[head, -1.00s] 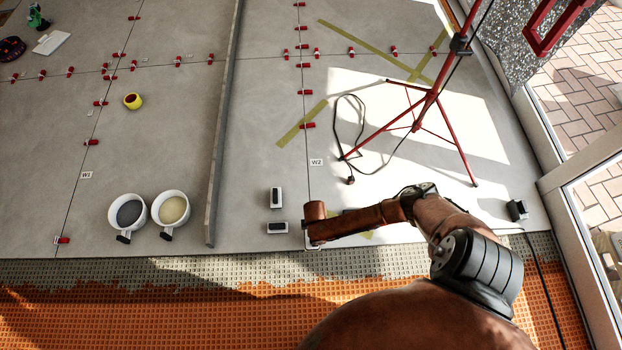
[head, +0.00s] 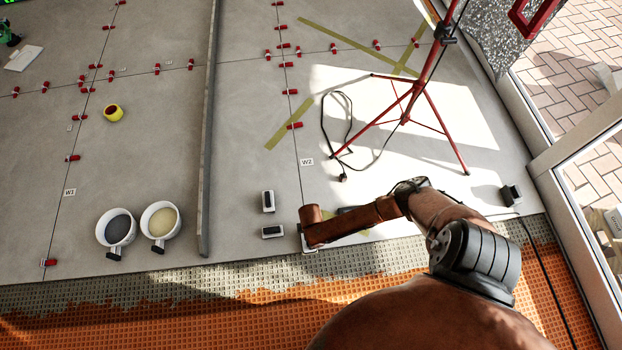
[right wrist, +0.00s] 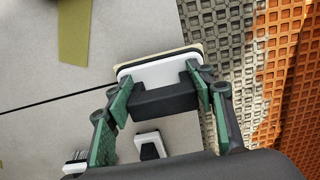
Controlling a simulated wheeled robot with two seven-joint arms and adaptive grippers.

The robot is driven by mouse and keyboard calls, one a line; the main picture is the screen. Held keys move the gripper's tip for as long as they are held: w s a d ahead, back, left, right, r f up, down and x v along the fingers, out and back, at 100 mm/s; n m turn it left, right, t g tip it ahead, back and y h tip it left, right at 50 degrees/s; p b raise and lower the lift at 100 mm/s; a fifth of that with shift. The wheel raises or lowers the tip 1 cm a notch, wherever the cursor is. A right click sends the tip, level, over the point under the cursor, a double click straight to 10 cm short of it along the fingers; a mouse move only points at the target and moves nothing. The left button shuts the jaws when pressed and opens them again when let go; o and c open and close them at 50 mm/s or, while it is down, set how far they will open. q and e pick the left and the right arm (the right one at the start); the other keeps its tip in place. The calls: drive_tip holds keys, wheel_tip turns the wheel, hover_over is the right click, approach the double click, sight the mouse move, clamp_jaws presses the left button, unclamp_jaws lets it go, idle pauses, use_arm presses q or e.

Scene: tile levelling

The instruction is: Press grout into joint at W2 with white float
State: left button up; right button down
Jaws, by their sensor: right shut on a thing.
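My right gripper (right wrist: 160,96) is shut on the black handle of the white float (right wrist: 158,72), which has a pale beige base. In the head view my right arm reaches in from the lower right, and its wrist hides most of the gripper; a sliver of the white float (head: 309,250) shows beneath it. The float is at the near end of the thin dark joint (head: 298,135) running past the W2 label (head: 307,161). Whether it touches the tiles I cannot tell. My left gripper is not in view.
Two black-and-white blocks (head: 268,201) (head: 273,232) lie left of the gripper. Two buckets (head: 117,229) (head: 160,221) stand farther left, past a long grey bar (head: 208,130). A red tripod (head: 425,88) with a cable stands to the right. Red clips line the joints.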

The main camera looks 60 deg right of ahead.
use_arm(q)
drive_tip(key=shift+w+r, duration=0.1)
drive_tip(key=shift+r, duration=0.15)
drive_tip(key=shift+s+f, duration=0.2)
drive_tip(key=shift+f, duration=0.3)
use_arm(e)
drive_tip(key=shift+f, duration=0.65)
use_arm(q)
drive_tip(key=shift+b, duration=0.3)
use_arm(e)
drive_tip(key=shift+d, duration=0.1)
